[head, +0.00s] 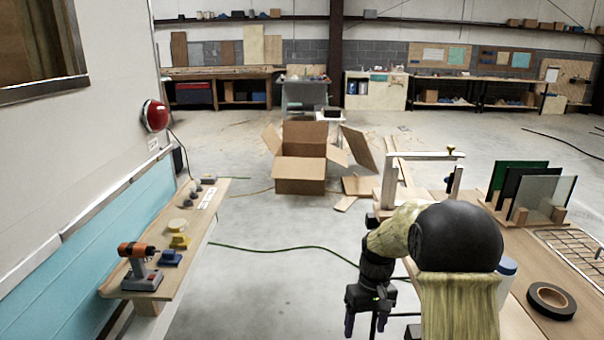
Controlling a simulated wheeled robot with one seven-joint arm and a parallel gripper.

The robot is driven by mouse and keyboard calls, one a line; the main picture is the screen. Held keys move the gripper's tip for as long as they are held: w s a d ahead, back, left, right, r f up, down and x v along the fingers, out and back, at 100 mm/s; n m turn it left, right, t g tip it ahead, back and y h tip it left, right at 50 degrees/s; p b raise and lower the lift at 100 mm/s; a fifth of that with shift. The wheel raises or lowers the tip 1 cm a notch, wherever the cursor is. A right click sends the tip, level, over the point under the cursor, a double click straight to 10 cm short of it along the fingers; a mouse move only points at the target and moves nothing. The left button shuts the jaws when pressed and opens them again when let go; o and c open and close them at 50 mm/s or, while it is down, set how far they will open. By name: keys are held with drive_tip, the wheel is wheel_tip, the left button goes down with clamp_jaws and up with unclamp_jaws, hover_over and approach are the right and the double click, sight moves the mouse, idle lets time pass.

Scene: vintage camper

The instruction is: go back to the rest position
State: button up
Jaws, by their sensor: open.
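My gripper (366,320) shows in the head view at the lower middle, pointing down with its fingers apart. Nothing shows between the fingers. It hangs over the concrete floor, just left of the right workbench (512,322). My arm is bent, and its dark rounded joint covers part of that bench. The lowest part of the gripper is close to the bottom of the picture.
On the left, a narrow wooden shelf (142,291) along the camper wall holds an orange drill (137,262) and small items. The right bench holds upright panels (541,193), a black tape roll (551,300) and a wire rack (580,250). An open cardboard box (300,186) stands ahead; a green cable (285,249) crosses clear floor.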

drive_tip(key=s+r+m+t+h, duration=0.1)
drive_tip(key=s+r+m+t, duration=0.1)
drive_tip(key=s, duration=0.6)
drive_tip(key=s+r+m+t, duration=0.1)
drive_tip(key=s+r+t, duration=0.15)
drive_tip(key=s, duration=0.65)
drive_tip(key=w+p+v, duration=0.1)
drive_tip(key=p+v, duration=0.7)
drive_tip(key=p, duration=0.1)
drive_tip(key=w+p+v, duration=0.2)
drive_tip(key=p+v, duration=0.6)
drive_tip(key=shift+w+d+r+p, duration=0.15)
drive_tip(key=shift+w+r+p, duration=0.25)
drive_tip(key=shift+r, duration=0.15)
